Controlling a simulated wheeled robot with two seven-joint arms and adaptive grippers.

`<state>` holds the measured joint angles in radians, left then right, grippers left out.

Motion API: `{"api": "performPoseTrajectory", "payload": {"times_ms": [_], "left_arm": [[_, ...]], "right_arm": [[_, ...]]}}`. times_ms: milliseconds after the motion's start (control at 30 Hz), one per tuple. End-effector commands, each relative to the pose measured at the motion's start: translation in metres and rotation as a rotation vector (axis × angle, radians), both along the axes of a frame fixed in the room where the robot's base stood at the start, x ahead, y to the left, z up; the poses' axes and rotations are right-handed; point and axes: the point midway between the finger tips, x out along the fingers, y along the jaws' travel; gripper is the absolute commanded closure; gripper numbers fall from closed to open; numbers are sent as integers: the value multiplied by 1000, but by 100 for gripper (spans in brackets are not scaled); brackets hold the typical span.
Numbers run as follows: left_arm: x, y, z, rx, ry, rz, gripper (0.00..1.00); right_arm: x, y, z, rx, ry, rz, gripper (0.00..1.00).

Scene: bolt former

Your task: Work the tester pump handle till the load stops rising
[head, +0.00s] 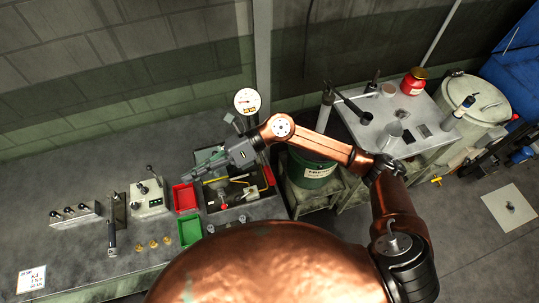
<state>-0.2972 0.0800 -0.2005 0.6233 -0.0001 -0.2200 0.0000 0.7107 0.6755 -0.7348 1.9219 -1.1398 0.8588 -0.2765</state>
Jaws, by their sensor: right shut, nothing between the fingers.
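My right arm reaches in from the right, and its grey right gripper (197,170) points left over the bench. The gripper is shut with nothing seen in it. It is above the left part of a dark open tray (262,206) that holds tools and fittings, some red and yellow. A round white dial gauge (247,99), likely the tester's, stands just behind my forearm; its needle is too small to read. The pump handle cannot be told for sure, as my gripper and wrist cover part of the area under the gauge. My left gripper is not in view.
A red bin (185,198) and a green bin (190,230) sit left of the tray. A pale lever box (150,197), brass pieces (153,244) and a block with black knobs (75,214) are farther left. A green drum (311,170) and metal side table (385,130) stand right.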

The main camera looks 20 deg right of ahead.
Motion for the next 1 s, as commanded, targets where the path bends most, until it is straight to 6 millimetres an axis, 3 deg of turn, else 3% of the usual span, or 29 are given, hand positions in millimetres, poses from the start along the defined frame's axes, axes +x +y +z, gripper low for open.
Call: {"api": "performPoseTrajectory", "payload": {"times_ms": [100,200,300,433,533,667,1000], "left_arm": [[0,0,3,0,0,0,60],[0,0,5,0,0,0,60],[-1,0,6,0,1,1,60],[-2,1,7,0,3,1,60],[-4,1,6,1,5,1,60],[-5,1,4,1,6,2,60],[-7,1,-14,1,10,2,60]], "right_arm": [[-15,-41,-58,-390,-277,213,100],[1,-101,-91,-708,-440,335,100],[22,-154,-99,-946,-530,398,100],[41,-200,-95,-1138,-580,433,100],[49,-217,-91,-1210,-594,443,100],[51,-223,-97,-1236,-597,446,100],[50,-222,-147,-1230,-595,448,100]]}}
